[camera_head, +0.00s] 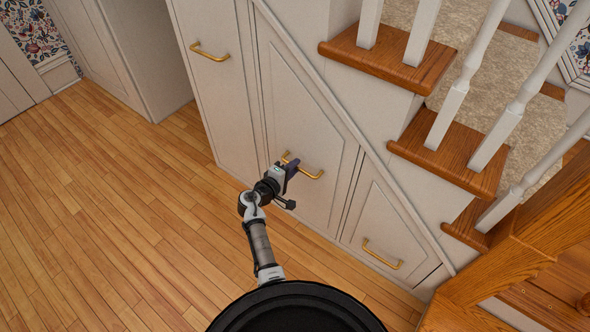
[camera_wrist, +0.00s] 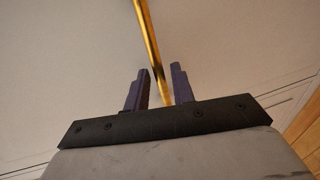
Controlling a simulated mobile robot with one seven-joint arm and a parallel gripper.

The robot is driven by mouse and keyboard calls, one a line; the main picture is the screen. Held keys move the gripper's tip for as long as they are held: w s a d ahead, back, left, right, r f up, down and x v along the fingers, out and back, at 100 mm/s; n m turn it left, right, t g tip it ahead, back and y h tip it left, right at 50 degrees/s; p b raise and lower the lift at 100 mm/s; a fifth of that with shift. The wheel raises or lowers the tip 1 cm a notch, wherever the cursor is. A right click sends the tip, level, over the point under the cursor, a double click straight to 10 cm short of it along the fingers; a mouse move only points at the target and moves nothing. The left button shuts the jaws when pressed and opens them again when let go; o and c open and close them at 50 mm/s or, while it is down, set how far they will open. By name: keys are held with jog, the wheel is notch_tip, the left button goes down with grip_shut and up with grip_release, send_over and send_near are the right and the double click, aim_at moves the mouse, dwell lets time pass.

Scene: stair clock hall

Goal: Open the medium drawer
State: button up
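The medium drawer (camera_head: 300,115) is the middle one of three cream fronts under the stairs, and it looks closed, flush with its neighbours. Its brass handle (camera_head: 314,176) is a bar on the front. My gripper (camera_head: 291,166) is at the left part of this handle and hides some of it. In the wrist view the handle (camera_wrist: 150,45) runs down between the two dark fingers of my gripper (camera_wrist: 158,88). Gaps show between the bar and the fingers, so the gripper is open around it. I cannot tell how deep the bar sits between the fingers.
A taller drawer front with a brass handle (camera_head: 210,52) is on the left. A smaller front with its handle (camera_head: 382,255) is on the right. Wooden stairs with white balusters (camera_head: 462,88) rise at the right. The wooden floor (camera_head: 110,210) at the left is clear.

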jog(key=shift+w+d+f, duration=0.15)
jog(key=shift+w+d, duration=0.25)
jog(key=shift+w, duration=0.15)
grip_shut()
jog(key=shift+a+f+b, duration=0.1)
jog(key=shift+b, duration=0.2)
